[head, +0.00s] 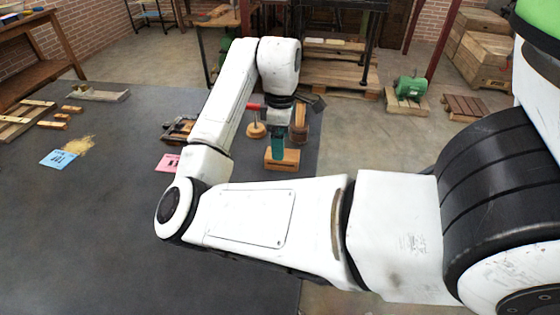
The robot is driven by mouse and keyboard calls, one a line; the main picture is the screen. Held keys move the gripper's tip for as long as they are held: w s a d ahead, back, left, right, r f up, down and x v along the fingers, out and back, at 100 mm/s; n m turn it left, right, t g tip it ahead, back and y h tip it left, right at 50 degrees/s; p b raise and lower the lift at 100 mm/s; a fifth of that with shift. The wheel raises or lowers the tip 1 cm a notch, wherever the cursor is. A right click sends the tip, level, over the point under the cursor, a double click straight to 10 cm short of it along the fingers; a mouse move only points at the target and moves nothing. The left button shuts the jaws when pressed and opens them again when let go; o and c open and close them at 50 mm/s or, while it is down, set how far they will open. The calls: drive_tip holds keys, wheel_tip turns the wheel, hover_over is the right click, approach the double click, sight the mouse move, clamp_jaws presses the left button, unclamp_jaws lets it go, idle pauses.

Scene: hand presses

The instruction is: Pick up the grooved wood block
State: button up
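A wood block (289,165) lies near the far right part of the dark table, and it looks like the grooved one, though it is small in view. My gripper (278,150) points down with its teal fingers at the top of this block. The fingertips overlap the block's upper edge in the picture. I cannot tell whether they touch it or are closed on it.
A wooden piece with a red handle (256,129) stands just behind the block. A pink card (168,162) and dark wooden parts (179,129) lie to the left. A blue card (58,159) lies farther left. The left foreground of the table (80,240) is clear.

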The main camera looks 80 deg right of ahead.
drive_tip(key=shift+w+d+f, duration=0.1)
drive_tip(key=shift+w+f, duration=0.05)
drive_tip(key=shift+f, duration=2.65)
drive_tip(key=c, duration=1.1)
drive_tip(key=shift+r, duration=0.1)
